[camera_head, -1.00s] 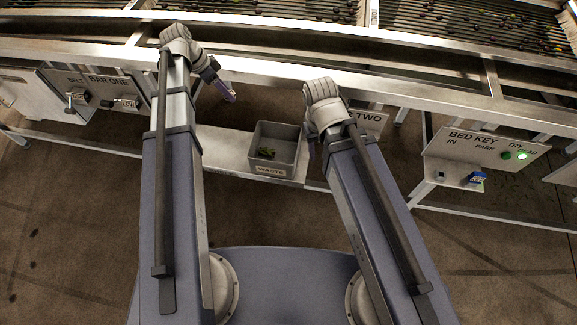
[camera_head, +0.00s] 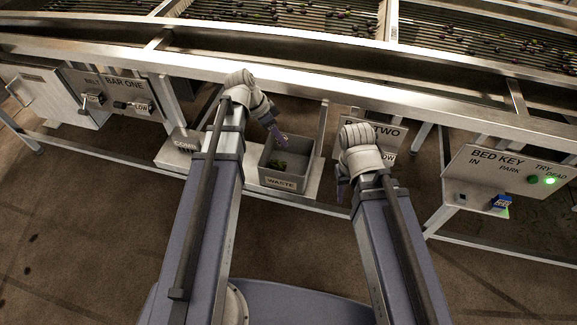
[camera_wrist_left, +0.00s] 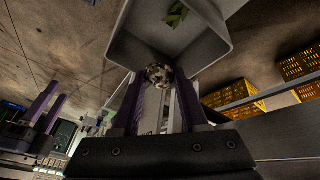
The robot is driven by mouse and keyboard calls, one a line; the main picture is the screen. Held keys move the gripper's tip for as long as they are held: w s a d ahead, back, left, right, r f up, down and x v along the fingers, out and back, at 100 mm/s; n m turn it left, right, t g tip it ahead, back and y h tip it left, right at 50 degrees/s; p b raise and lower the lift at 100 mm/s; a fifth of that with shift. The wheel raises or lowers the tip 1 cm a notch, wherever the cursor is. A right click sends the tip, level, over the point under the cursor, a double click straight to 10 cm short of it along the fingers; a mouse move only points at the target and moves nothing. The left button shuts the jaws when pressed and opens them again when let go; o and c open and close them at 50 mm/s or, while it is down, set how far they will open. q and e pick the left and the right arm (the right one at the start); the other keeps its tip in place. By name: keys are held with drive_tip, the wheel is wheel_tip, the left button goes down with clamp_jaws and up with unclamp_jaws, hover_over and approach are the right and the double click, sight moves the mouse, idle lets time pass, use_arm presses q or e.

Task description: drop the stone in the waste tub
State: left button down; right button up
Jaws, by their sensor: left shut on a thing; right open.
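The stone (camera_wrist_left: 158,74) is a small mottled grey lump between the fingertips of my left gripper (camera_wrist_left: 160,90) in the left wrist view. That gripper is shut on it. In the head view my left gripper (camera_head: 278,136) is above the far part of the waste tub, and the stone is too small to make out there. The waste tub (camera_head: 281,182) is a grey open box with a WASTE label; green leaves (camera_head: 281,165) lie inside. The tub (camera_wrist_left: 215,52) also fills the upper middle of the wrist view. My right gripper (camera_head: 340,190) is open, right of the tub.
The tub stands on a low metal shelf (camera_head: 228,178) beside a box marked COM (camera_head: 184,143). The machine's long metal rail (camera_head: 300,82) runs behind. The BAR ONE panel (camera_head: 110,92) is left and the BED KEY panel (camera_head: 505,172) right. Yellow crates (camera_wrist_left: 300,65) show in the wrist view.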

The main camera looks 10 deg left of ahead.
use_arm(q)
drive_tip(key=shift+f+b, duration=2.35)
drive_tip(key=shift+f, duration=0.3)
drive_tip(key=shift+r, duration=0.1)
drive_tip(key=shift+c, duration=1.8)
unclamp_jaws()
drive_tip(key=p+v, duration=0.7)
drive_tip(key=shift+a+r, duration=0.25)
drive_tip(key=shift+r, duration=0.1)
drive_tip(key=shift+s, duration=0.1)
